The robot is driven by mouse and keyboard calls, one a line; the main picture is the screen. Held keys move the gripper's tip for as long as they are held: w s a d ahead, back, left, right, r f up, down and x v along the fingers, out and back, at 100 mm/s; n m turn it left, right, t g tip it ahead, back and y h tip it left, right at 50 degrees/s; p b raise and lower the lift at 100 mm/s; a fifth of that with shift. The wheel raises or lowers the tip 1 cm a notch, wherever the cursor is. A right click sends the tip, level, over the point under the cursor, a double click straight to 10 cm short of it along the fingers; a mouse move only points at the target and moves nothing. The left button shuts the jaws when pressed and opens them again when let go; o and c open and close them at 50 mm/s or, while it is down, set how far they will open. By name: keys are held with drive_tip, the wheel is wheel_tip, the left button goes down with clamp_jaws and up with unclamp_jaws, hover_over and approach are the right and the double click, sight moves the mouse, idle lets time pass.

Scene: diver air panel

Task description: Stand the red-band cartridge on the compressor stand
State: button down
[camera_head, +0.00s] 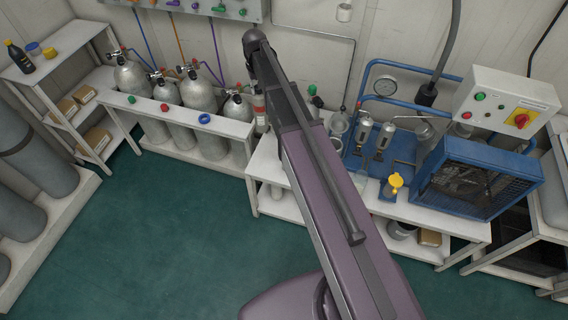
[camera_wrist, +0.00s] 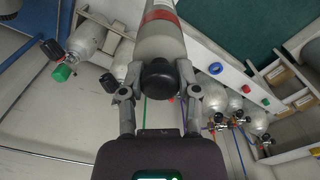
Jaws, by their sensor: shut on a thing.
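The red-band cartridge (camera_wrist: 159,42) is a grey cylinder with a red band and a black end, seen in the wrist view. My gripper (camera_wrist: 156,78) is shut on it near the black end. In the head view, a pale piece with a reddish band, probably the cartridge (camera_head: 259,106), shows beside my arm; my gripper is mostly hidden there. The compressor stand (camera_head: 438,222) is a white table at the right, bearing the blue compressor (camera_head: 478,180). The cartridge is left of the compressor, apart from it.
A white rack (camera_head: 190,118) of grey cylinders with coloured caps stands left of my arm. A control box (camera_head: 506,103) hangs above. The green floor is clear.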

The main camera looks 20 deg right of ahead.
drive_tip(key=s+f+m+b, duration=0.2)
drive_tip(key=s+f+b, duration=0.4)
drive_tip(key=f+b, duration=0.5)
drive_tip(key=s+f+m+b, duration=0.2)
drive_tip(key=s+f+b, duration=0.4)
drive_tip(key=f+b, duration=0.6)
drive_tip(key=shift+f, duration=0.35)
drive_tip(key=shift+d, duration=0.1)
drive_tip(key=w+f+b, duration=0.1)
drive_tip(key=w, duration=1.5)
drive_tip(key=shift+f, duration=0.25)
drive_tip(key=shift+s+d+b, duration=0.1)
drive_tip(key=shift+b, duration=0.2)
drive_tip(key=shift+f+b, duration=1.75)
drive_tip(key=shift+f, duration=0.15)
drive_tip(key=shift+c, duration=1.6)
unclamp_jaws()
